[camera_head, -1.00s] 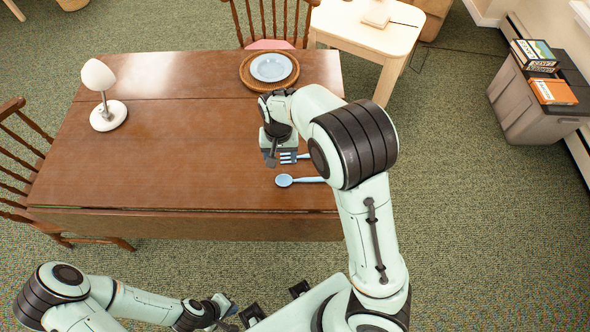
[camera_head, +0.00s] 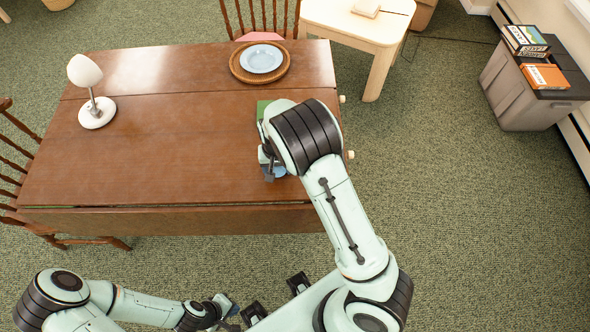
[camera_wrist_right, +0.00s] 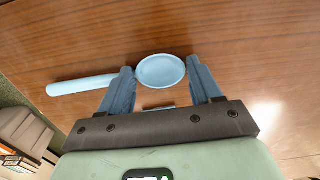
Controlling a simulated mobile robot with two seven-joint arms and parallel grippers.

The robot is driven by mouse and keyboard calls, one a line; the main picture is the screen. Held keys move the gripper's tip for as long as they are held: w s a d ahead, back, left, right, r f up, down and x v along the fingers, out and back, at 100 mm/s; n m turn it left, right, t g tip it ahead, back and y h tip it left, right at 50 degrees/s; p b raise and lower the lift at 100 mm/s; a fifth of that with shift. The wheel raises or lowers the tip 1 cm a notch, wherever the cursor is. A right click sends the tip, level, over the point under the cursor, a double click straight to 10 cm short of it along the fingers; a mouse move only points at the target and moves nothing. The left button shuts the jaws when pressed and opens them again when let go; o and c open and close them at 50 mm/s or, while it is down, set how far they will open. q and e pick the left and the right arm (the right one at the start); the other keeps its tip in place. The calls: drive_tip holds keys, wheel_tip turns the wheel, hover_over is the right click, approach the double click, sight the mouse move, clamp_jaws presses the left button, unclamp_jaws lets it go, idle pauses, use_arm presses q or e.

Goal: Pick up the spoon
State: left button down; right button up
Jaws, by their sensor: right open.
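The light blue spoon lies on the brown wooden table (camera_head: 150,150). In the right wrist view its oval bowl (camera_wrist_right: 161,71) is between and just beyond my right fingertips, and its handle (camera_wrist_right: 75,87) runs left past the left finger. My right gripper (camera_wrist_right: 163,72) is open and empty, with its fingers either side of the bowl. In the head view my right gripper (camera_head: 270,172) is low over the table's near right part, and the arm hides most of the spoon. My left gripper (camera_head: 228,306) is off the table at the bottom, its jaws unclear.
A small light blue piece (camera_wrist_right: 157,107) shows between the finger bases. A green thing (camera_head: 263,108) is partly hidden behind my arm. A blue plate (camera_head: 261,59) on a woven mat (camera_head: 234,68) and a white lamp (camera_head: 96,112) stand farther back. The table's middle is clear.

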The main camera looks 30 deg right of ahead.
drive_tip(key=c, duration=0.7)
drive_tip(key=shift+r, duration=0.1)
